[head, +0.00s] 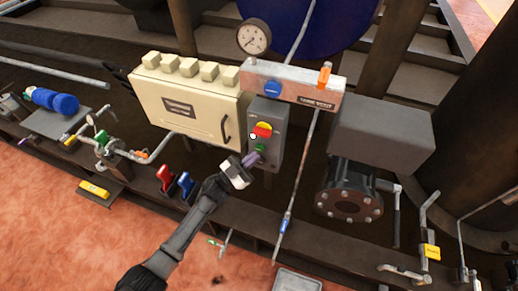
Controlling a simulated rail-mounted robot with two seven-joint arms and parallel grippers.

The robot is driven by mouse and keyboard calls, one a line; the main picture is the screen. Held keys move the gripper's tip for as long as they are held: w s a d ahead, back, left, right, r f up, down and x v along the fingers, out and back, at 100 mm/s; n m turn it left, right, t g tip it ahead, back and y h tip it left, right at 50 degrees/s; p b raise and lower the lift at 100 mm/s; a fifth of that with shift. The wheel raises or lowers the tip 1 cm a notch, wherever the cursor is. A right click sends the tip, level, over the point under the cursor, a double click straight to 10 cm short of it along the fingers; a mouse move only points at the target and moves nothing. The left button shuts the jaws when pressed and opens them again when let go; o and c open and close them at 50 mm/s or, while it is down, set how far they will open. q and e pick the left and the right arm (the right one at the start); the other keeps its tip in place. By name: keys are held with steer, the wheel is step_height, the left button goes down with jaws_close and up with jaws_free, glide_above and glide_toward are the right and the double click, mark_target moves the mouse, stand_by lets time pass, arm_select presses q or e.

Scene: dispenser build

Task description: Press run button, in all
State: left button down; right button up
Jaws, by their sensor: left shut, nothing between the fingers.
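A grey upright control box (272,115) stands at the middle of the head view, right of a cream cabinet. Its face carries a red and yellow knob (263,130) and, below it, a small green button (261,140). No readable label marks which one is the run button. My left gripper (252,158) reaches up from the lower left and is shut and empty. Its tip is at the lower part of the box face, just below the green button. I cannot tell whether it touches the face. My right gripper is not in view.
The cream cabinet (188,103) with several knobs on top is left of the box. A label bar (293,85) and pressure gauge (254,37) are above. Red (166,174) and blue (186,183) valve handles are below left. A grey motor housing (380,130) stands right.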

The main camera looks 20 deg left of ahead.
arm_select(q)
steer(key=shift+w, duration=0.1)
steer(key=shift+w, duration=0.35)
steer(key=shift+w, duration=0.15)
stand_by(0.5)
steer(key=shift+w+b, duration=0.35)
steer(key=shift+b, duration=0.15)
steer(key=shift+s, duration=0.1)
stand_by(0.5)
steer(key=shift+s+p, duration=0.8)
steer(key=shift+s, duration=0.05)
